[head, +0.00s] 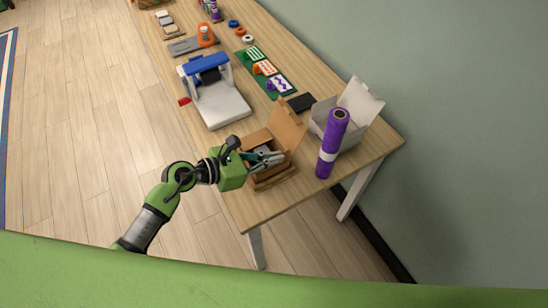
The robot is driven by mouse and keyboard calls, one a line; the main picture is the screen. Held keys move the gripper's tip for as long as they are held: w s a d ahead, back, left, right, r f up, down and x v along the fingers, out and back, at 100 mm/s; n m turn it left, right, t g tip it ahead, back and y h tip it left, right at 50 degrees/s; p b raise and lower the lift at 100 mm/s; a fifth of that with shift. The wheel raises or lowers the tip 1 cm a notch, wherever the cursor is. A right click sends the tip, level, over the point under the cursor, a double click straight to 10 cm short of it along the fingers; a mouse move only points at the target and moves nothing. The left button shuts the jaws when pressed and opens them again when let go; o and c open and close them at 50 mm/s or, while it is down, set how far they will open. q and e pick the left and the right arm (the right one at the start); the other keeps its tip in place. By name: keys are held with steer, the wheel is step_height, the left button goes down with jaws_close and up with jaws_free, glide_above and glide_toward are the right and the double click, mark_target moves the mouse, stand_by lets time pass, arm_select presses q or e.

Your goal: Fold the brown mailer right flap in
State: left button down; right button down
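The brown mailer (272,182) is an open cardboard box near the front edge of the table. Its tall lid (289,126) stands up at the back right side. My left gripper (274,158) reaches in from the left, with its fingers over the opening of the mailer. The fingers and wrist cover much of the opening and the side flaps, so I cannot tell how the right flap lies or whether the fingers touch it. How far the fingers are apart is too small to tell. My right gripper is out of view.
A purple roll (332,146) stands upright just right of the mailer, before an open white box (352,121). A black flat item (301,102) lies behind. A white and blue machine (217,102) stands to the left. Colored cards and small tools lie farther back.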

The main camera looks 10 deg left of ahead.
arm_select(q)
steer(key=shift+w+a+f+n+g+h+b, duration=0.1)
steer(key=shift+w+a+n+g+h+b, duration=0.15)
steer(key=shift+n, duration=0.25)
steer(key=shift+w+a+f+n+g+h+b, duration=0.15)
steer(key=shift+w+n+g+b, duration=0.15)
steer(key=shift+n, duration=0.2)
steer(key=shift+w+a+f+n+g+h+b, duration=0.1)
steer(key=shift+w+a+n+g+h+b, duration=0.2)
steer(key=shift+n+h+b, duration=0.45)
steer(key=shift+w+n, duration=0.1)
steer(key=shift+n, duration=0.15)
steer(key=c, duration=2.4)
jaws_free()
steer(key=shift+o, duration=0.2)
steer(key=v, duration=1.2)
steer(key=shift+r, duration=0.2)
steer(key=shift+d, duration=0.1)
